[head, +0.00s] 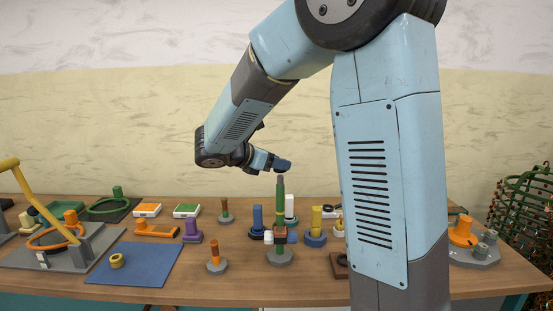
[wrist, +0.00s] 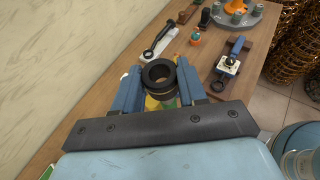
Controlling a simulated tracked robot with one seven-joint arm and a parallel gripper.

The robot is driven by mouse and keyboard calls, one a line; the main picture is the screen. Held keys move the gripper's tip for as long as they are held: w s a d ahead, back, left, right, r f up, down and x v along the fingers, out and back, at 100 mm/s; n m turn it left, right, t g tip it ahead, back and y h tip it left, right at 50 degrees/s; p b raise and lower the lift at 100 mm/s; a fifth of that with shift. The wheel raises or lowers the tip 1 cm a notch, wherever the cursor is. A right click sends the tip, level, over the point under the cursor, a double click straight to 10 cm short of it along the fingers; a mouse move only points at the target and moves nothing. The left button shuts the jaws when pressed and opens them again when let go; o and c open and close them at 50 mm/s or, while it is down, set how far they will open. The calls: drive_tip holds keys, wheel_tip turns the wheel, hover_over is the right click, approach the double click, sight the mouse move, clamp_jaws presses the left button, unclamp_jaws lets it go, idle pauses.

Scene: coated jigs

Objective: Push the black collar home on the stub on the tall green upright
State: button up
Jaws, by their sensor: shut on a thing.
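The black collar (wrist: 152,76) is a short ring with an open bore. In the wrist view it sits between the two blue fingers of my gripper (wrist: 158,84), which is shut on it. In the head view my gripper (head: 283,165) is just above the top of the tall green upright (head: 280,206), which stands on a round grey base. I cannot make out the collar there. The stub is not clearly visible, and I cannot tell whether the collar touches it. Small patches of green and yellow show below the collar in the wrist view.
White, red and dark blocks surround the upright's lower part. A blue post (head: 257,220) stands left of it and a yellow post (head: 316,221) right. An orange peg (head: 215,249) stands in front to the left. A blue mat (head: 145,265) holds a yellow ring (head: 117,261).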

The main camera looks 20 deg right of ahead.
sight(280, 175)
drive_tip(key=shift+f, duration=1.8)
idle(0.6)
drive_tip(key=o, duration=1.1)
drive_tip(key=shift+o, duration=0.2)
drive_tip(key=v, duration=1.2)
drive_tip(key=s+d+m+y, duration=0.3)
drive_tip(key=s+m+y, duration=0.1)
drive_tip(key=s+m, duration=0.3)
drive_tip(key=s+d+m+y, duration=0.4)
drive_tip(key=s+m, duration=0.3)
drive_tip(key=s, duration=0.2)
drive_tip(key=s+d+m+t+y, duration=0.1)
drive_tip(key=s+d+m+y, duration=0.2)
drive_tip(key=s+m, duration=0.5)
drive_tip(key=shift+d+y, duration=0.2)
drive_tip(key=shift+y, duration=0.6)
